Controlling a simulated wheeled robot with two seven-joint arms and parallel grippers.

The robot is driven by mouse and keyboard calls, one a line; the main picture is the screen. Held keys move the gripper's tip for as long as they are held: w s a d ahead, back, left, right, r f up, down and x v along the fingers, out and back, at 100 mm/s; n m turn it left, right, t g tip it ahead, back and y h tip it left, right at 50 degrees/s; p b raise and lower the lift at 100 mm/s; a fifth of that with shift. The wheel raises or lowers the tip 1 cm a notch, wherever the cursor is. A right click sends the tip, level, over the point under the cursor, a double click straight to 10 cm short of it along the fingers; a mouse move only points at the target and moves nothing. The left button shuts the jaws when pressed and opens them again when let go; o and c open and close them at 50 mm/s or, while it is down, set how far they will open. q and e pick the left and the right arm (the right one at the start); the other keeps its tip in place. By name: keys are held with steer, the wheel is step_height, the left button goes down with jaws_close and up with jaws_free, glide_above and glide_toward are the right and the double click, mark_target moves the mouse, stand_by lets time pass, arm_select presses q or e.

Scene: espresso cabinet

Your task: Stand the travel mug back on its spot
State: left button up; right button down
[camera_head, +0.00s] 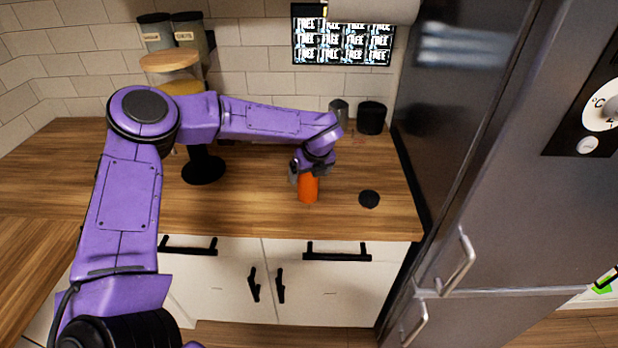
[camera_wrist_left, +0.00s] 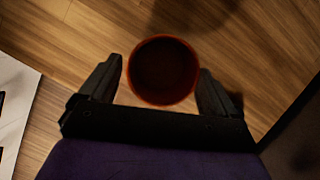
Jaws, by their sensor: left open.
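The travel mug (camera_head: 308,189) is orange and stands upright on the wooden counter, near its front edge. My left gripper (camera_head: 307,173) reaches down over it from behind. In the left wrist view I look down on the mug's round, dark top (camera_wrist_left: 163,70), which lies between the two fingers of the open left gripper (camera_wrist_left: 161,76). Little gap shows on either side, and I cannot tell whether a finger touches it. A flat black disc (camera_head: 369,199), perhaps the mug's spot, lies bare on the counter to the right of the mug. My right gripper is not in view.
A black canister (camera_head: 371,118) and a grey container (camera_head: 339,112) stand at the back. A black round base (camera_head: 203,169) stands left of the mug, partly behind my arm. The tall fridge (camera_head: 480,130) bounds the counter's right side. Counter between mug and disc is clear.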

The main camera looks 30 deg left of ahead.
arm_select(q)
steer(key=b+v, duration=0.2)
steer(key=v, duration=0.8)
